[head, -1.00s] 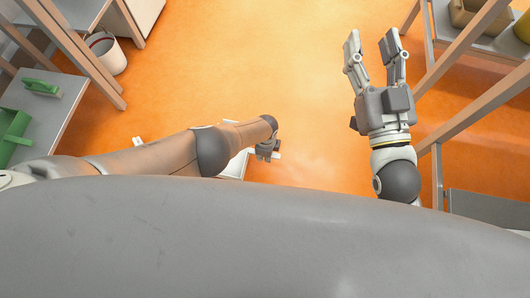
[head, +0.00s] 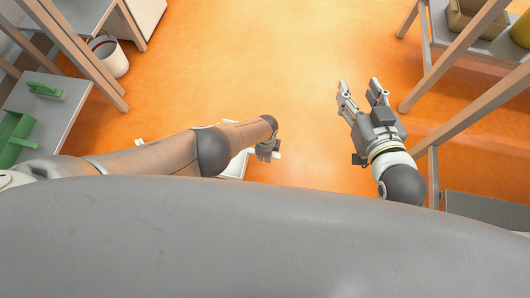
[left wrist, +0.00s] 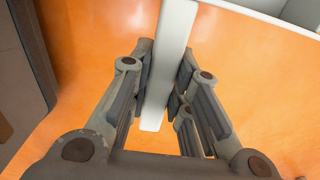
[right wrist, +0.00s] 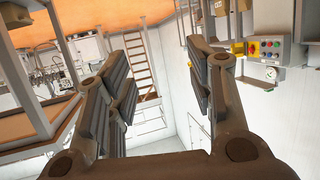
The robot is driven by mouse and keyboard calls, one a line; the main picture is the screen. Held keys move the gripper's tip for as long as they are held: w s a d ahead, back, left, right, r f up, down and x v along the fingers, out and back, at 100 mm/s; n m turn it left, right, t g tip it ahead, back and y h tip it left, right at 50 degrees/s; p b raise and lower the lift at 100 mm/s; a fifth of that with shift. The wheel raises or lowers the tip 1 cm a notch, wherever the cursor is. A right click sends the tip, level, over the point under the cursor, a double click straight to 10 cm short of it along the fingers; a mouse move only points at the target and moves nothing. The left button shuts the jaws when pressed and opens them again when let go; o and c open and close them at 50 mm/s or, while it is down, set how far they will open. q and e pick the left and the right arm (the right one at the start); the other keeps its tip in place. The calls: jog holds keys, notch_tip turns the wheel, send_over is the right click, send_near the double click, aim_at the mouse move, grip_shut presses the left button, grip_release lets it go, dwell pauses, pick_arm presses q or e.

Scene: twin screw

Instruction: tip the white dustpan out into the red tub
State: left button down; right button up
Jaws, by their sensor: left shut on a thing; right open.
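The white dustpan (head: 236,165) shows in the head view beside my left forearm, which hides much of it. In the left wrist view its white handle (left wrist: 170,60) runs between the fingers, and a white part of the pan (left wrist: 300,12) shows at the top right. My left gripper (head: 268,150) is shut on the handle; it also shows in the left wrist view (left wrist: 158,95). What the pan holds is out of sight. My right gripper (head: 360,88) is open and empty over the orange floor, away from the dustpan. I see no red tub in these views.
A white bucket (head: 112,62) stands on the floor at the upper left. A shelf (head: 62,115) with green items (head: 45,90) is at the left. A wooden-framed rack (head: 470,55) with boxes stands at the right. The middle floor is clear.

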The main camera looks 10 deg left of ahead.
pick_arm(q)
jog(key=shift+r, duration=0.2)
pick_arm(e)
jog(key=shift+s+d+f+g, duration=0.2)
jog(key=shift+s+f+g, duration=0.2)
jog(key=shift+f, duration=0.3)
